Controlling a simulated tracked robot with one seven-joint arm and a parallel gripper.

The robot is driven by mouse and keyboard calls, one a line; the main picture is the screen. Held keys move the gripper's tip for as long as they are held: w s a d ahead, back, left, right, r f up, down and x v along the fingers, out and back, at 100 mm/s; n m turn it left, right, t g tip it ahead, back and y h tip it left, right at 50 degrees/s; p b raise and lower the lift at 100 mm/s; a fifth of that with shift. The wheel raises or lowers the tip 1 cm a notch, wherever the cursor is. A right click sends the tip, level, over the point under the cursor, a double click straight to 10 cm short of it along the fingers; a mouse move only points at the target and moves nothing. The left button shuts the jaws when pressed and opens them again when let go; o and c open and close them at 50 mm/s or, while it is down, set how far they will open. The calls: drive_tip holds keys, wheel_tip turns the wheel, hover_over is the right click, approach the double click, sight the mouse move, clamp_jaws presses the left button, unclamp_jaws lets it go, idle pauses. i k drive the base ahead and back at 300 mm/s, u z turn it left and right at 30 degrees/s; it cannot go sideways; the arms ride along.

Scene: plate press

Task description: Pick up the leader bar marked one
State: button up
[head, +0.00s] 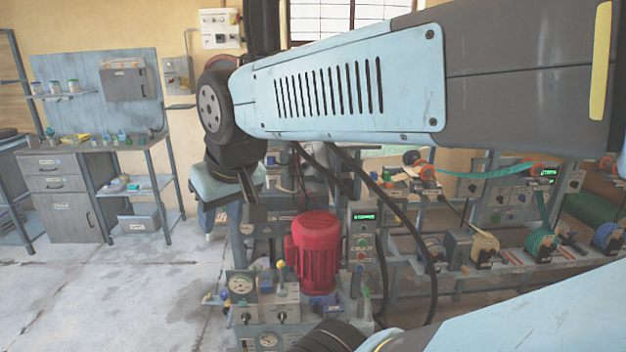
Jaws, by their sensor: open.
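I cannot make out the leader bar marked one in the head view; it may be hidden or too small to tell. My gripper (226,205) hangs below the dark wrist joint, left of centre, behind the press machinery. Its pale blue body shows, with dark finger-like parts to either side below it. It looks open, and I see nothing held between the fingers. The parts around it are small and partly covered, so I cannot tell how far it is from anything.
A red motor (318,252) stands on a machine with gauges and levers at lower centre. A control box (362,235) with a green display is beside it. Racks with reels (540,243) fill the right. A grey drawer cabinet (62,195) stands left. The floor (130,285) at lower left is clear.

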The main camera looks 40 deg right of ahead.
sight(374, 175)
drive_tip(key=u, duration=1.2)
drive_tip(key=k, duration=1.15)
drive_tip(key=z, duration=1.75)
drive_tip(key=i, duration=1)
drive_tip(key=u, duration=0.05)
